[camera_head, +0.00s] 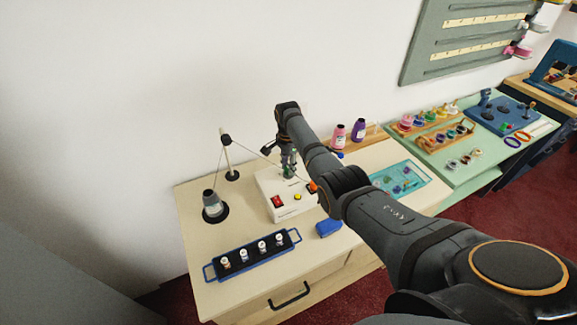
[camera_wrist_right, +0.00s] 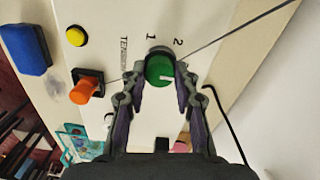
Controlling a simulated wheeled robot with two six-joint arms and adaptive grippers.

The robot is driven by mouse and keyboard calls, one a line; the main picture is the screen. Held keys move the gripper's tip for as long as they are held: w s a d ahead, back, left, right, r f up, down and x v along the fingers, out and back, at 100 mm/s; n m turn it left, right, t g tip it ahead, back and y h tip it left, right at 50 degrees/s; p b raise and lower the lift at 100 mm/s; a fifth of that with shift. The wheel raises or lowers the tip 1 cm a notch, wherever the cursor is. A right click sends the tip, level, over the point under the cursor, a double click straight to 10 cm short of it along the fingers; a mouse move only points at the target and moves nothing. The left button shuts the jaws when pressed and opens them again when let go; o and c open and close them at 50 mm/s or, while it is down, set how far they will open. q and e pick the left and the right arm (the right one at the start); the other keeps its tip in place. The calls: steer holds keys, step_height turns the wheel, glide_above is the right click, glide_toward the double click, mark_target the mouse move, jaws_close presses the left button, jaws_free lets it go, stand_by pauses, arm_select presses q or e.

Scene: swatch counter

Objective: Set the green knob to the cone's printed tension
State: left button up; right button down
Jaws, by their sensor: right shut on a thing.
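The green knob (camera_wrist_right: 159,71) sits on the white tension box (camera_head: 283,212), beside a printed TENSION label. The numbers 1 and 2 show above the knob in the right wrist view; other numbers may be hidden by the finger. The knob's white mark points right in that view, away from the 1 and below the 2. My right gripper (camera_wrist_right: 158,92) is shut on the knob, a finger on each side; it comes down on the box in the head view (camera_head: 289,166). The dark cone (camera_head: 210,197) stands at the left; its pale label is too small to read. My left gripper is not in view.
The box also carries a red button (camera_head: 278,201), a yellow button (camera_head: 297,197) and an orange knob (camera_wrist_right: 86,90). A thread runs from the cone over a post (camera_head: 228,160) to the box. A blue rack (camera_head: 273,255) of spools and a blue block (camera_head: 328,228) lie in front.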

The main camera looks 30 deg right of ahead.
steer(key=shift+r+n+p, duration=0.15)
steer(key=shift+n+p, duration=0.3)
steer(key=shift+n, duration=0.55)
steer(key=n, duration=0.2)
steer(key=shift+n+p, duration=0.3)
steer(key=shift+p, duration=0.1)
steer(key=n, duration=0.3)
steer(key=shift+w+n+p, duration=0.1)
steer(key=shift+n+p, duration=0.2)
steer(key=shift+p, duration=0.1)
steer(key=n, duration=0.3)
steer(key=shift+n+p, duration=0.3)
steer(key=shift+p, duration=0.05)
steer(key=n+p, duration=0.1)
steer(key=n, duration=1.1)
